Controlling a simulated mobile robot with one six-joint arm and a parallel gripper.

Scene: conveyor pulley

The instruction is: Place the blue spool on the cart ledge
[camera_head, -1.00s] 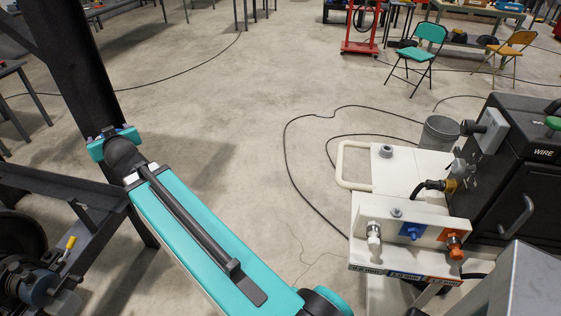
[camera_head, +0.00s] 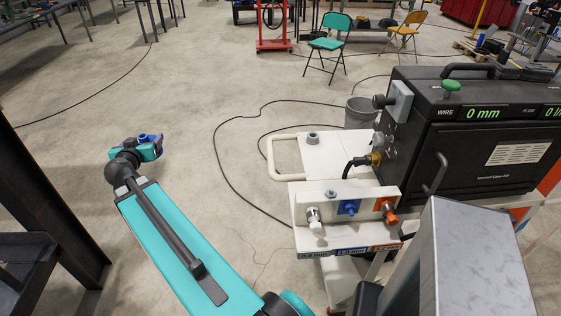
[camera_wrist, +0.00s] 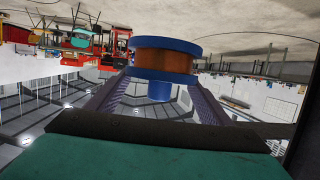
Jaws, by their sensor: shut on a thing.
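The blue spool (camera_wrist: 166,60) has blue flanges with a copper-coloured winding between them. In the wrist view it sits between the two fingers of my gripper (camera_wrist: 160,91), which is shut on its blue lower stub. In the head view my gripper (camera_head: 150,146) is small, at the far end of my teal arm, with a bit of blue showing; it is over open floor, left of the cart and apart from it. The white cart (camera_head: 335,157) has a flat top and a raised front ledge (camera_head: 335,193) bearing white, blue and orange pegs above size labels.
A looped white handle (camera_head: 283,157) sticks out on the cart's left. A black wire machine (camera_head: 470,130) stands right of it, with a grey bucket (camera_head: 360,113) behind. A dark post (camera_head: 45,200) stands at left.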

